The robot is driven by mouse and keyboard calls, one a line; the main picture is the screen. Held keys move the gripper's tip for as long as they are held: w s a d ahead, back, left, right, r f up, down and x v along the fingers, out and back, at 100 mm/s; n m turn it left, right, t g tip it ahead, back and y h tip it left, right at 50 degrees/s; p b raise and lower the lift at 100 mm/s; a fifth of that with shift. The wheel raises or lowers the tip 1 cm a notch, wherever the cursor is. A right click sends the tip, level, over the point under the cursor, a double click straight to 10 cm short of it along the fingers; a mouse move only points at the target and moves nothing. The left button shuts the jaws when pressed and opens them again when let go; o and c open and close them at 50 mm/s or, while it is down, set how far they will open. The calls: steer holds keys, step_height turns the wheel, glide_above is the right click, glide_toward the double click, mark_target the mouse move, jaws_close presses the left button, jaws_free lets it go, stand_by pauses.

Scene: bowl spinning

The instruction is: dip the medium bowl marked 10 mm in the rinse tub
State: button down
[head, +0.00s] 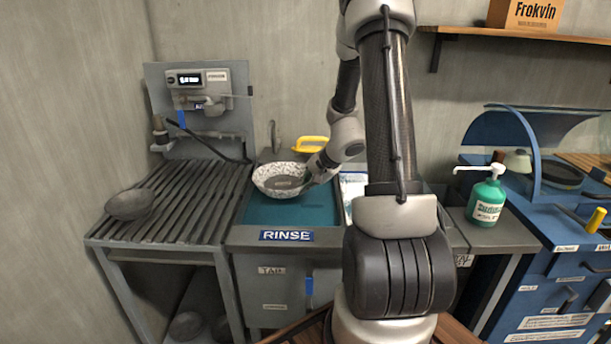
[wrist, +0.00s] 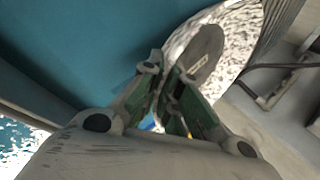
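A white speckled bowl (head: 281,179) with a grey disc and a small label inside hangs over the rinse tub (head: 318,215), roughly level. The label is too small to read. In the wrist view the bowl (wrist: 235,45) shows at upper right, with the teal tub water (wrist: 90,45) to its left. My gripper (head: 316,172) is at the bowl's right side. In the wrist view its two fingers (wrist: 165,82) close on the bowl's rim. I cannot tell whether the bowl's underside touches the water.
A slatted drain rack (head: 185,200) stands left of the tub, with a grey bowl (head: 130,204) on it. A yellow handle (head: 310,144) is behind the tub. A green pump bottle (head: 487,199) stands at right beside a blue cabinet (head: 560,270). My arm hides part of the counter.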

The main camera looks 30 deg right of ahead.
step_height(320, 180, down, 10)
stand_by(0.6)
steer(key=shift+r, duration=0.1)
steer(key=shift+w+d, duration=0.1)
steer(key=shift+w, duration=0.05)
steer(key=shift+w+d, duration=0.25)
steer(key=shift+w, duration=0.1)
steer(key=shift+s, duration=0.1)
stand_by(0.4)
steer(key=shift+s+a, duration=0.35)
steer(key=shift+s, duration=0.05)
steer(key=shift+w, duration=0.1)
steer(key=shift+w+d, duration=0.35)
steer(key=shift+w, duration=0.05)
